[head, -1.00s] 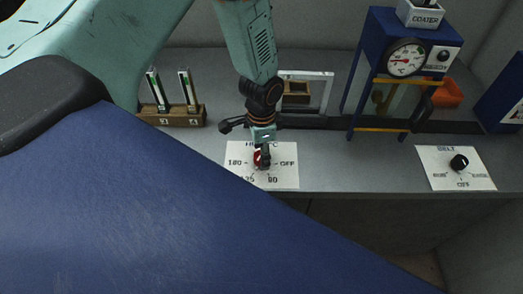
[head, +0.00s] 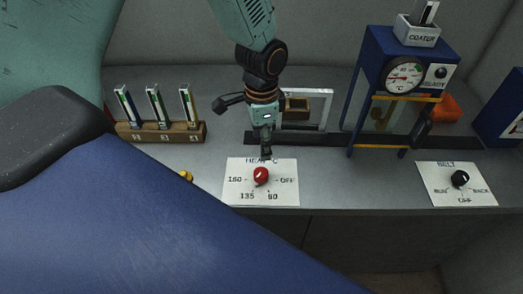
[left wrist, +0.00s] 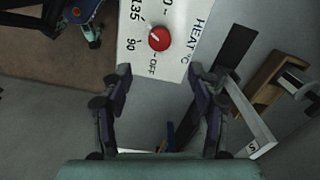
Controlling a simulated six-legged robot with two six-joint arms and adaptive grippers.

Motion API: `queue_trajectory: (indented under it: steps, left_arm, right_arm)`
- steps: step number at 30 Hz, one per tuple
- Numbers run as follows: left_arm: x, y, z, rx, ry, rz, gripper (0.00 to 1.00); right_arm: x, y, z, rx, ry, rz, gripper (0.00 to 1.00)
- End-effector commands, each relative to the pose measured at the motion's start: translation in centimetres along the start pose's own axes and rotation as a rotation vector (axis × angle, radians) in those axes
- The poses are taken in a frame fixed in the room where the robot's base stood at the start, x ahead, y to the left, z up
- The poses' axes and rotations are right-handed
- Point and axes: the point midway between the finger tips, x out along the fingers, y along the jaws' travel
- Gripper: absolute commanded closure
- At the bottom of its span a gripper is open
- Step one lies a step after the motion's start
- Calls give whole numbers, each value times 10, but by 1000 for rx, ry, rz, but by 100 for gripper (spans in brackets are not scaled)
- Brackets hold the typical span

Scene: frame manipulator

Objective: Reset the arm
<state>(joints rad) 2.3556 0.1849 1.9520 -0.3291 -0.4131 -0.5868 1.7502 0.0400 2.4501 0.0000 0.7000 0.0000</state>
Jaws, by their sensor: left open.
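My left arm comes down from the top in the head view. Its gripper (head: 265,150) hangs just above and behind the red heat knob (head: 261,176), apart from it. In the left wrist view the two fingers of my left gripper (left wrist: 160,105) are spread with nothing between them. The red knob (left wrist: 159,38) shows beyond the fingertips, on its white label plate with 90, 135 and OFF markings. The plate (head: 235,192) lies on the grey bench in the head view. My right gripper is not seen.
A blue frame with a gauge (head: 404,75) and the coater box (head: 417,32) stand at right. A black belt knob (head: 460,179) sits on a white plate at the bench's right. A wooden rack (head: 160,133) with upright slides stands at left. A white frame (head: 327,108) stands behind my gripper.

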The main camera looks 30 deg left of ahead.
Motion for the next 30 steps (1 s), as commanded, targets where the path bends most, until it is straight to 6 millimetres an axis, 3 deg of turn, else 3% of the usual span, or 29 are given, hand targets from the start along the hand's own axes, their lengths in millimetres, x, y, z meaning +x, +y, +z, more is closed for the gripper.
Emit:
queue_trajectory:
  steps: [6,21,23,26,30]
  left_arm:
    - [-9,0,0,0,0,1,39]
    - [-5,3,1,-5,0,4,39]
    - [5,10,4,-24,1,13,39]
    - [38,34,13,-101,9,37,39]
    - [92,84,39,-276,20,69,39]
  right_arm:
    - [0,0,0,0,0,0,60]
    - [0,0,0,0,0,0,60]
    - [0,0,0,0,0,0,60]
    - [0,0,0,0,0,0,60]
    - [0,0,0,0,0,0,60]
